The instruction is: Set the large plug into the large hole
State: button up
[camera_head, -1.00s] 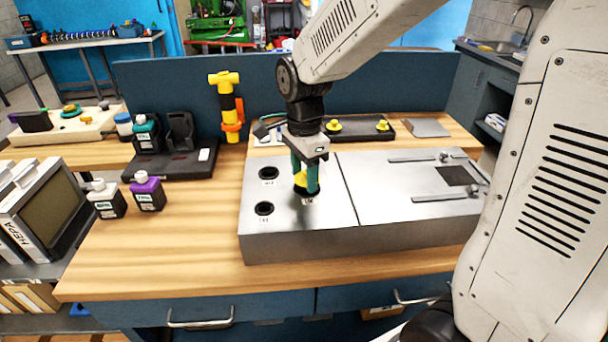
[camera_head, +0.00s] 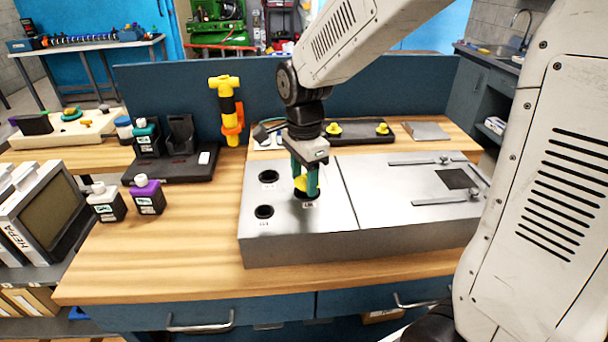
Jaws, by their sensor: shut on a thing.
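My gripper (camera_head: 306,182) has two green fingers that point down over the grey metal box (camera_head: 390,228). It is shut on the yellow large plug (camera_head: 301,183). The plug is between the fingers, directly over the large hole (camera_head: 306,196) at the right of the box's group of holes. The fingers and plug hide much of that hole. I cannot tell how far the plug's lower end is inside it. Two smaller dark holes (camera_head: 264,212) and (camera_head: 268,177) lie to the left, both empty.
Two yellow plugs (camera_head: 333,129) and (camera_head: 382,128) stand on a dark tray behind the box. Metal rails (camera_head: 445,199) lie on the box's right. A yellow-black tool (camera_head: 228,108) and bottles (camera_head: 147,196) stand left. The wooden bench in front is clear.

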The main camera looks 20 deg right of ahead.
aim_at(304, 176)
jog(key=shift+f, duration=0.7)
jog(key=o, duration=0.7)
jog(key=shift+c, duration=0.2)
jog(key=shift+r, duration=5.55)
